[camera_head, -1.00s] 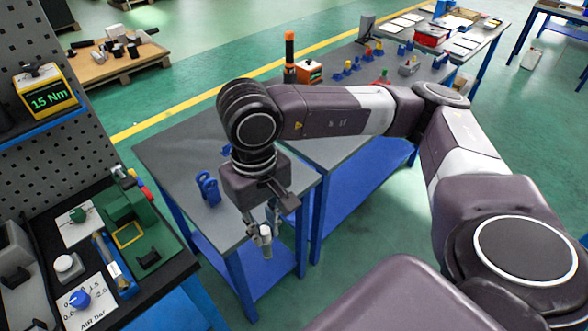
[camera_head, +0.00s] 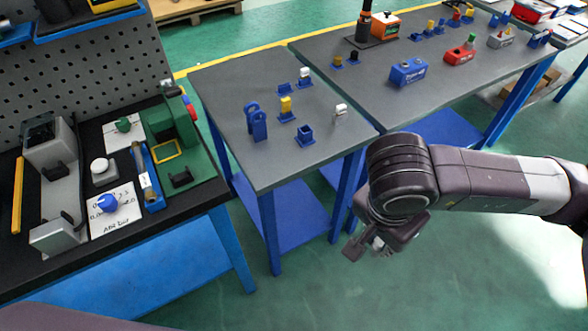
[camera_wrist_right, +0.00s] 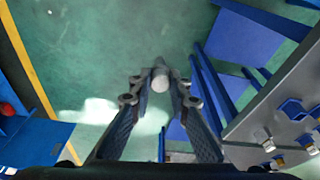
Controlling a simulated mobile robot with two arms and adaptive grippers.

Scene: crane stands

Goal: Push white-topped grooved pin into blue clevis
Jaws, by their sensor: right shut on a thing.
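The blue clevis (camera_head: 259,127) stands upright on the near grey table in the head view, with its fork and hole showing. My right gripper (camera_head: 368,248) is off the table's near right corner, below the tabletop's level in the picture and over the floor, apart from the clevis. In the right wrist view my right gripper (camera_wrist_right: 160,85) is shut on a slim pale pin with a whitish rounded end (camera_wrist_right: 160,80). The pin's grooves cannot be made out, and in the head view the pin is mostly hidden by the wrist. My left gripper is not in view.
An empty-looking blue socket (camera_head: 305,135) is at the front. The black workbench (camera_head: 75,260) is at left. Open floor lies in front.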

